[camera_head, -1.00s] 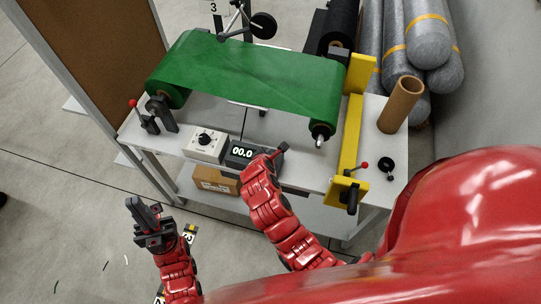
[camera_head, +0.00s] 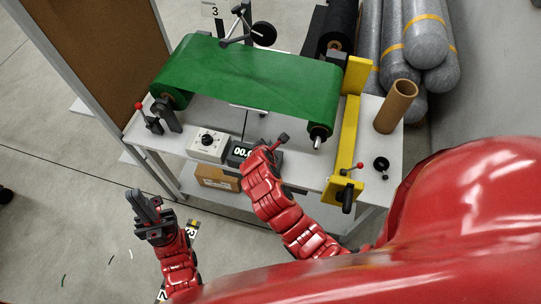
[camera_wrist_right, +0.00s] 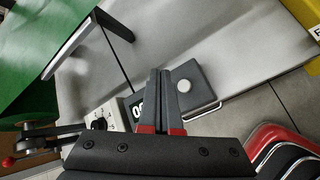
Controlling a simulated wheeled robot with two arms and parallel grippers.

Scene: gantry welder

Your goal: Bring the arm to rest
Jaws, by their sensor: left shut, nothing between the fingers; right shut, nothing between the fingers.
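My right gripper (camera_head: 281,139) is over the front of the work table (camera_head: 300,172), by the display box (camera_head: 238,152); the red wrist partly covers that box. In the right wrist view its two fingers (camera_wrist_right: 163,78) lie together, shut and empty, beside a dark box with a round white button (camera_wrist_right: 190,85). I cannot tell whether they touch it. My left gripper (camera_head: 144,203) is shut and empty, pointing up, over the floor in front of the table's left side.
A green sheet (camera_head: 250,78) spans rollers on the table. A white knob box (camera_head: 207,144), a red-knobbed lever (camera_head: 148,117), a yellow frame (camera_head: 347,135) and a cardboard tube (camera_head: 396,106) stand around it. A cardboard box (camera_head: 216,178) sits below.

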